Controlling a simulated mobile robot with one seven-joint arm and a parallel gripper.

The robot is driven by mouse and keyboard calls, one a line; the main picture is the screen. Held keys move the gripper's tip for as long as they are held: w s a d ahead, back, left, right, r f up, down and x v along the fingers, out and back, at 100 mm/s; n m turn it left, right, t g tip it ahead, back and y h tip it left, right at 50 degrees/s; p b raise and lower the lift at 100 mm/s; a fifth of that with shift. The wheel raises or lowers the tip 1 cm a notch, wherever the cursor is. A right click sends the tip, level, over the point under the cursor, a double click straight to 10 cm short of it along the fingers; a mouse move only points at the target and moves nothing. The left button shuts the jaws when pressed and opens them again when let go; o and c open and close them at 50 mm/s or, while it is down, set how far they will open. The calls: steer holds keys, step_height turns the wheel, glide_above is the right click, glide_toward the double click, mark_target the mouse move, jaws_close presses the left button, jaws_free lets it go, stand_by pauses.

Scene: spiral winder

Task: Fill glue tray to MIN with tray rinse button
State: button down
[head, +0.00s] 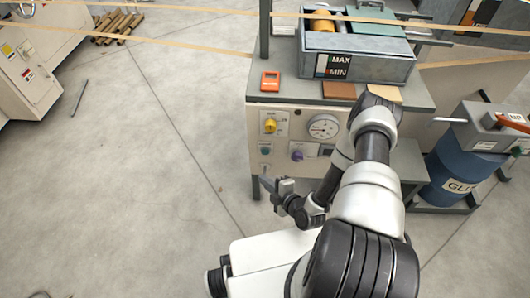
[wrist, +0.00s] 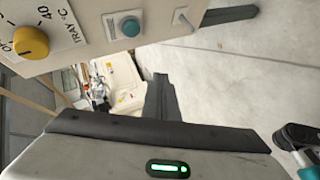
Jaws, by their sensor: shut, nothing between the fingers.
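The glue tray (head: 390,68) is a grey-blue box on top of the machine, with a yellow roller in it. Its front gauge (head: 321,66) carries MAX and MIN marks; I cannot tell the glue level. A round teal button (head: 264,151) sits low at the left of the front panel; it also shows near the top of the wrist view (wrist: 130,27). I cannot read a rinse label beside it. My gripper (head: 266,183) is shut and empty, below and apart from the button. In the wrist view its fingers (wrist: 161,82) point toward the panel's lower edge.
A yellow knob (head: 269,126) marked TRAY °C in the wrist view, a dial (head: 323,127) and a purple knob (head: 297,156) share the panel. An orange device (head: 270,81) lies on the ledge. A blue glue barrel (head: 453,177) stands right.

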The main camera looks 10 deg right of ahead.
mark_target(265, 152)
stand_by(0.3)
steer(key=w+d+b, duration=0.2)
steer(key=w, duration=0.6)
steer(key=shift+w+d+b, duration=0.2)
steer(key=shift+d+b, duration=0.15)
steer(key=shift+b, duration=0.05)
steer(key=shift+w, duration=0.1)
stand_by(1.7)
steer(key=shift+w+d, duration=0.15)
steer(key=shift+w, duration=0.15)
steer(key=shift+w+d+b, duration=0.2)
steer(key=shift+w+b, duration=0.25)
steer(key=shift+b, duration=0.1)
stand_by(2.2)
stand_by(0.3)
steer(key=shift+s+a, duration=0.3)
steer(key=shift+s, duration=0.55)
